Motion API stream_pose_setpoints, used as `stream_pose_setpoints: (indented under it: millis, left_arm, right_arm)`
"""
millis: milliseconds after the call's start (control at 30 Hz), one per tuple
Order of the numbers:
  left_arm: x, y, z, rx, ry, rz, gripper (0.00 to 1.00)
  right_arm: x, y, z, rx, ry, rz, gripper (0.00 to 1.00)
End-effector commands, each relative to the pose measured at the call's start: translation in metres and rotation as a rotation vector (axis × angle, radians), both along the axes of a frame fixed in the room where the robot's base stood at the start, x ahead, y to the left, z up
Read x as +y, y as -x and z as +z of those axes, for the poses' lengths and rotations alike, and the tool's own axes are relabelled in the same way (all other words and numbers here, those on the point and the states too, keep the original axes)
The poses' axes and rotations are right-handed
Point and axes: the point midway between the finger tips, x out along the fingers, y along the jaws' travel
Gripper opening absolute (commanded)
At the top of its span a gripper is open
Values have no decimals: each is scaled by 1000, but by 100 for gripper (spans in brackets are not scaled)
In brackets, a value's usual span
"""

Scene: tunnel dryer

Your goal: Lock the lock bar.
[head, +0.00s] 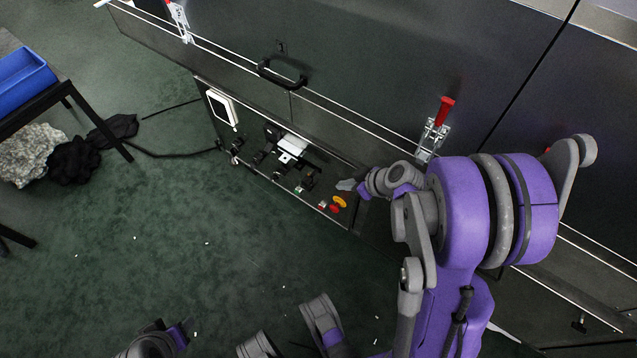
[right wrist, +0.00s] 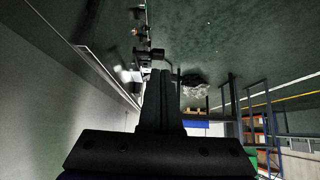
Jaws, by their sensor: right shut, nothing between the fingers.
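A control panel (head: 250,150) on the front of the dark dryer carries a white-and-silver block with a dark bar (head: 292,146), several black knobs and a few small coloured buttons. I cannot tell for certain which part is the lock bar; the block and bar look most like it. In the right wrist view my right gripper's fingers (right wrist: 161,75) are together, with blurred panel fittings ahead. My left gripper is not clearly shown.
A toggle clamp with a red handle (head: 445,111) stands above my right forearm, another (head: 179,20) at the upper left. A black door handle (head: 281,75) sticks out above the panel. A table with a blue bin (head: 24,82) is at left.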

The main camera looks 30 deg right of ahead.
Motion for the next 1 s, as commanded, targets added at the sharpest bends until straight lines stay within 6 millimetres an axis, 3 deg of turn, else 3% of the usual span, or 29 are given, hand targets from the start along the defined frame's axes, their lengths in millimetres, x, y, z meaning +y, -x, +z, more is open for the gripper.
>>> stream_pose_setpoints:
  millis: [167, 600, 800, 1000]
  left_arm:
    - [0, -1, -8, 3, 0, 0, 50]
    - [0, -5, -42, 13, 0, 0, 50]
    - [0, -6, -49, 14, 0, 0, 50]
    - [0, -7, -50, 14, 0, 0, 50]
  right_arm:
    - [4, -9, -13, 1, 0, 2, 0]
    - [25, -64, -81, 2, 0, 2, 0]
    - [33, -87, -91, 2, 1, 1, 0]
    - [36, -95, -94, 1, 0, 0, 0]
